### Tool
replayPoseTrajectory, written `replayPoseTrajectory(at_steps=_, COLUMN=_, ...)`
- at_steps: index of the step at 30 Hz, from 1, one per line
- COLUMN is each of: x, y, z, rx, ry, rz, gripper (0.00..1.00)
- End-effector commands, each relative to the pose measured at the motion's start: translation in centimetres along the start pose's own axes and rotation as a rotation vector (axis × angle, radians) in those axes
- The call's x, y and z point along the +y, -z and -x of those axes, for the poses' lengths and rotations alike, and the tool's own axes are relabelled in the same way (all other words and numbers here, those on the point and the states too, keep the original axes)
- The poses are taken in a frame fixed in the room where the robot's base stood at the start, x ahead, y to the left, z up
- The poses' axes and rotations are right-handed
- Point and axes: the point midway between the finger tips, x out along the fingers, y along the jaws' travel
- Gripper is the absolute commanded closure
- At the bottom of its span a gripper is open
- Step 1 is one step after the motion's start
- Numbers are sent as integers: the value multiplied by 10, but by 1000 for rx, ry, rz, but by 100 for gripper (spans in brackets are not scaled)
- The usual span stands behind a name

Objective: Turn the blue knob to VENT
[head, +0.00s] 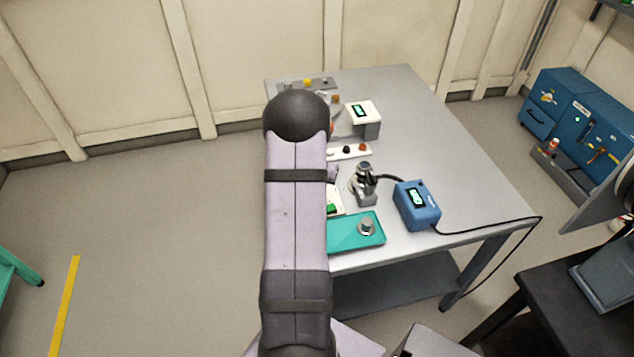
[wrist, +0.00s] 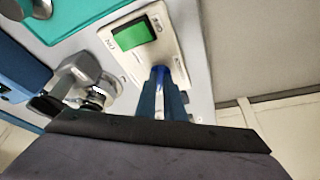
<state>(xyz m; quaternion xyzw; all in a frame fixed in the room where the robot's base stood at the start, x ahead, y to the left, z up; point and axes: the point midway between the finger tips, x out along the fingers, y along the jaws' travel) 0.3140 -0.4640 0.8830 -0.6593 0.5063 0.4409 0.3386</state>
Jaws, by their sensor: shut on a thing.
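In the wrist view, the blue knob (wrist: 159,73) shows as a narrow blue strip between the two dark blue fingers of my gripper (wrist: 161,92). The fingers are shut on it. It sits at the near end of a white panel (wrist: 166,48) that also bears a green switch. Small markings are printed on the panel, with ON beside the switch. The VENT mark and the knob's pointer cannot be made out. In the head view, my arm hides the knob and the gripper; only an edge of the panel (head: 337,195) shows.
A teal tray (head: 345,237) with a round metal piece lies close to the panel. A metal fixture (head: 364,184) and a blue box with a display (head: 417,205) stand to the right. The table's right side (head: 462,170) is mostly clear.

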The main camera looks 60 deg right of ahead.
Motion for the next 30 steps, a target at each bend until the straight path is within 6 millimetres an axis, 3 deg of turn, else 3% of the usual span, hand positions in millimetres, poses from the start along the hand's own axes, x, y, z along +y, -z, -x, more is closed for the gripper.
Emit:
replayPoseTrajectory(at_steps=14, x=0, y=1, z=0, rx=2, ry=7, rz=16, gripper=100)
replayPoseTrajectory(at_steps=15, x=0, y=1, z=0, rx=2, ry=7, rz=16, gripper=84)
replayPoseTrajectory(at_steps=17, x=0, y=1, z=0, rx=2, ry=7, rz=16, gripper=73)
replayPoseTrajectory(at_steps=30, x=0, y=1, z=5, rx=3, ry=7, rz=15, gripper=73)
